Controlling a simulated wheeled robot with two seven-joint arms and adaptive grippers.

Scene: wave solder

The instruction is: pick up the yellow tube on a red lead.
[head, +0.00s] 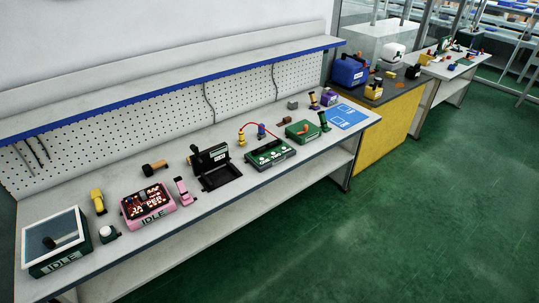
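A small upright yellow tube (241,139) stands on the long white workbench (215,204), behind the green box with white round parts on top (270,153). A thin red lead (262,124) arcs from near the top of the tube over to the right and down towards the green box. Its far end is too small to make out. Neither of my grippers shows in the head view.
Left of the tube are an open black case (215,165), a pink box (148,205) and a screen unit (57,242). A second green box (303,131) and a blue sheet (347,117) lie to the right. A blue-edged shelf (170,88) overhangs the back. Green floor in front is clear.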

